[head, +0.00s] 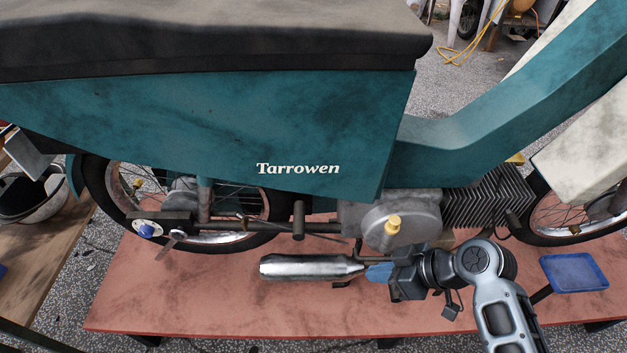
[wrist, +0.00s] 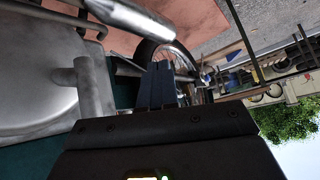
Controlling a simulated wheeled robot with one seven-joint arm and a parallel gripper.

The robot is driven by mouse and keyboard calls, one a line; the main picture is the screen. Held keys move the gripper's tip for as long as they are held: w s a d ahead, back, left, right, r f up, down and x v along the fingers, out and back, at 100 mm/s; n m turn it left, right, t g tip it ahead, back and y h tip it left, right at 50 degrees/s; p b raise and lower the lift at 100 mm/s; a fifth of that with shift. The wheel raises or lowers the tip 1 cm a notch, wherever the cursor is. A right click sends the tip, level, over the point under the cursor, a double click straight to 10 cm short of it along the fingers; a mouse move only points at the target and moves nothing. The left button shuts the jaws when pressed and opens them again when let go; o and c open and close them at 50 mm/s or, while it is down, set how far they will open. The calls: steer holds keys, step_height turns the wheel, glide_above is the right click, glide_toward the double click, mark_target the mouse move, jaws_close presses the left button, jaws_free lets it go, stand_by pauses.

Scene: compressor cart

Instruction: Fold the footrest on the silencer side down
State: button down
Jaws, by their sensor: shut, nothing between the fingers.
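A short dark peg (head: 298,220), which looks like the footrest, stands upright on the bar under the teal body, left of the engine (head: 390,222). The chrome silencer (head: 310,267) lies low in front of it, and its metal tube also shows at the top of the wrist view (wrist: 130,17). My gripper (head: 376,272) is shut and empty, with blue fingers pointing left at the silencer's right end, apart from the peg. In the wrist view the closed fingers (wrist: 160,80) point towards the rear wheel (wrist: 168,55). I cannot clearly make out the footrest there.
The motorcycle's teal body (head: 200,130) overhangs the area. It stands on a red platform (head: 200,305) with clear space in front. A blue tray (head: 574,272) sits at the right. A small lever (head: 172,240) hangs near the rear wheel hub.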

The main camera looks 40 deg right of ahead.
steer(key=w+d+r+n+y+p, duration=0.2)
steer(key=d+r+p, duration=0.15)
steer(key=r, duration=0.45)
steer(key=w+d+r+n+g+y+p, duration=0.1)
steer(key=d+r+n+p, duration=0.15)
steer(key=r+p, duration=0.4)
steer(key=w+d+r+n+y+p, duration=0.2)
steer(key=r+n+p, duration=0.1)
steer(key=r, duration=0.7)
steer(key=b, duration=1.2)
glide_above(299, 220)
steer(key=s+d, duration=0.3)
step_height(299, 220, down, 11)
steer(key=shift+m+g, duration=0.25)
steer(key=shift+g, duration=0.05)
steer(key=shift+w+a+f, duration=0.15)
steer(key=shift+a+f, duration=0.05)
steer(key=shift+f, duration=0.45)
steer(key=shift+w+a+f, duration=0.2)
steer(key=shift+f, duration=0.4)
steer(key=shift+w+a+f, duration=0.15)
steer(key=shift+a+f, duration=0.05)
steer(key=shift+f, duration=0.45)
steer(key=shift+f, duration=0.1)
